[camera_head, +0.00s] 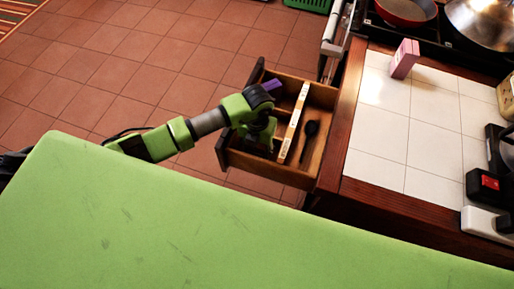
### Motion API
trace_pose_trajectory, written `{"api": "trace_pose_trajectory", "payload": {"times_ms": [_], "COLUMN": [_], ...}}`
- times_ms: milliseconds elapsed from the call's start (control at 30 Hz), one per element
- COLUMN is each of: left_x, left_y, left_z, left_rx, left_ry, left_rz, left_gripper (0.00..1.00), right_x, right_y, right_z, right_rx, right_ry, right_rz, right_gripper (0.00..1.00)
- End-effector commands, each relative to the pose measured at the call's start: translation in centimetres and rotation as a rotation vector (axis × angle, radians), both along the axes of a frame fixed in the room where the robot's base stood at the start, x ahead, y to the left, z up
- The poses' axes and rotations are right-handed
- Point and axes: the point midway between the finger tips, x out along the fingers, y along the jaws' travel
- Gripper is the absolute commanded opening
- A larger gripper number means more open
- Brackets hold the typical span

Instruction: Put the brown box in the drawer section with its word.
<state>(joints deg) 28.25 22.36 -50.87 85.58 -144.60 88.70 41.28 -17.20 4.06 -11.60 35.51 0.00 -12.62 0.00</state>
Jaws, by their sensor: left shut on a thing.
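The open drawer (300,176) is wooden and juts out from the counter. A pale divider strip (293,122) with small dark lettering splits it into sections; I cannot read the lettering. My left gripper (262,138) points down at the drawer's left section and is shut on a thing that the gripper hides. I cannot make out the brown box. A small purple piece (272,86) shows beside the wrist; I cannot tell whether it lies in the drawer. A black spoon-like utensil (310,130) lies in the right section. My right gripper is not in view.
A pink box (404,59) stands on the white-tiled counter (395,135). A red pan (406,10) and a metal pan (484,22) are on the stove behind. A black appliance with a red switch (488,186) is at the right. The counter's middle is clear.

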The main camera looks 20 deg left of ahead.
Motion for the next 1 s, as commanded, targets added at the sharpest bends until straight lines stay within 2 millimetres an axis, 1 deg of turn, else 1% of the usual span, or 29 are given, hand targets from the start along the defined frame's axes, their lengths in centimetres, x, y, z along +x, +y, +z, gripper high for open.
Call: {"api": "trace_pose_trajectory", "payload": {"times_ms": [33,67,100,400,500,533,667,900,1000], "left_x": [0.0,0.0,0.0,0.0,0.0,0.1,0.2,0.2,0.2], "left_y": [0.0,0.0,0.0,0.0,0.0,0.0,0.1,0.0,0.0], "left_z": [-0.1,0.0,0.0,0.0,0.6,0.8,3.0,8.3,10.0], "left_rx": [0.0,0.0,0.0,0.0,0.0,-0.001,0.0,0.0,0.0], "left_ry": [0.0,0.0,0.0,0.0,-0.001,-0.002,-0.006,-0.006,-0.004], "left_rz": [0.0,0.0,0.0,0.0,0.0,0.0,-0.001,-0.001,-0.001], "left_gripper": [0.53,0.61,0.62,0.62,0.62,0.62,0.62,0.62,0.62], "right_x": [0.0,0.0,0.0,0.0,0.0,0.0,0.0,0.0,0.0], "right_y": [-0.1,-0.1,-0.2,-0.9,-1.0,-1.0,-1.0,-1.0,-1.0], "right_z": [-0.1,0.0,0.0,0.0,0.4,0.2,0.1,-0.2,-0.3], "right_rx": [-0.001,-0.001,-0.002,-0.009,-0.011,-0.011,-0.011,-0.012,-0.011], "right_ry": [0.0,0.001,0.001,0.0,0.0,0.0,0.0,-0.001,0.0], "right_rz": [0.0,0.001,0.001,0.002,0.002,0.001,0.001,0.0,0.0], "right_gripper": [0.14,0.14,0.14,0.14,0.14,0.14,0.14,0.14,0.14]}}
